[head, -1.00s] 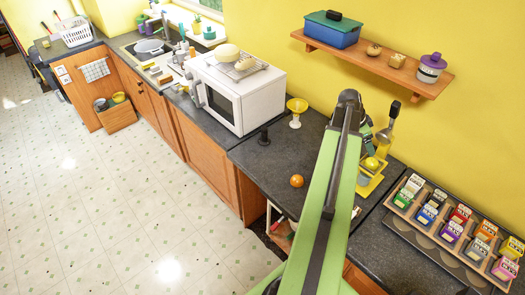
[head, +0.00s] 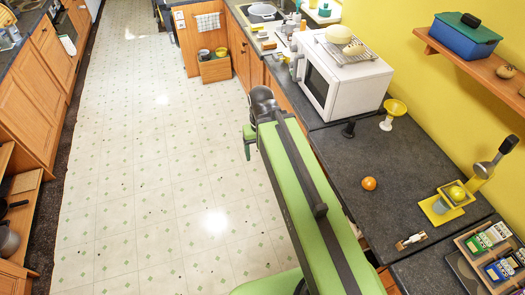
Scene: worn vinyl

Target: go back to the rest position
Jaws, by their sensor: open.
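My green arm reaches up the middle of the head view, over the floor in front of the counter. My gripper (head: 248,142) is at its far end, small and partly hidden behind the dark joint. It is open, with nothing seen in it, and is apart from the counter and the things on it.
The dark counter (head: 385,165) on the right holds an orange (head: 369,184), a yellow stand (head: 393,112), a white microwave (head: 345,80) and a tray of small boxes (head: 472,240). A shelf (head: 470,60) hangs above. The tiled floor (head: 150,150) to the left is clear.

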